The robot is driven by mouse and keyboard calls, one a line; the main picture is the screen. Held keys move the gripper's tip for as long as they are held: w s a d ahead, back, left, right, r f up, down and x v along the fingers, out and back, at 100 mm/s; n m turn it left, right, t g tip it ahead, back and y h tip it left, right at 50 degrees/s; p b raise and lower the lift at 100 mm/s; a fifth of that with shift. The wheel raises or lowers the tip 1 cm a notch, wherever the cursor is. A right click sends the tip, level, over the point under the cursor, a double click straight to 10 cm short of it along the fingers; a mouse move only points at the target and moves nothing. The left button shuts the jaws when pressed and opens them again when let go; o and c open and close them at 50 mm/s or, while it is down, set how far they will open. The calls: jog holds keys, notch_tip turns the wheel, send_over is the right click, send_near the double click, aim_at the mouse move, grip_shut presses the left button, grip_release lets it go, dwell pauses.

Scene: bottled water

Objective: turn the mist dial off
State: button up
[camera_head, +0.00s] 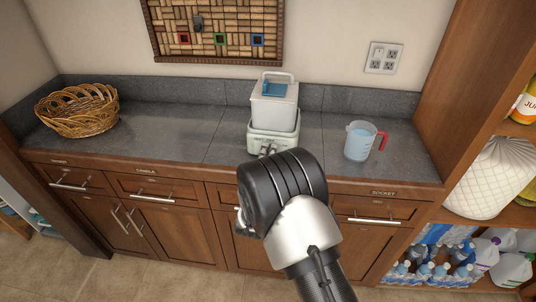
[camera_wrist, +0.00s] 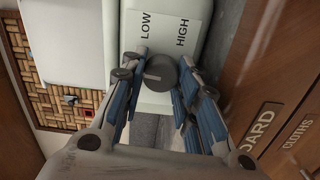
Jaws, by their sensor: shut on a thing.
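The mist dial (camera_wrist: 161,73) is a dark grey round knob on the front of the white humidifier base, below a label reading LOW and HIGH in the wrist view. My gripper (camera_wrist: 155,78) is shut on the dial, with a fingertip on each side of it. The humidifier (camera_head: 274,108) stands on the grey counter in the head view, with a pale base, a white tank and a handle on top. In that view my arm hides most of the gripper and the dial's front. The dial's pointer setting cannot be read clearly.
A measuring jug of water (camera_head: 359,142) with a red handle stands right of the humidifier. A wicker basket (camera_head: 78,110) is at the left. A cork board (camera_head: 215,30) and an outlet (camera_head: 384,57) are on the wall. The counter (camera_head: 180,125) is clear between basket and humidifier.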

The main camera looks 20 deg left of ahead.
jog(key=shift+n, duration=0.7)
jog(key=o, duration=1.1)
jog(key=shift+c, duration=0.2)
jog(key=shift+m, duration=0.3)
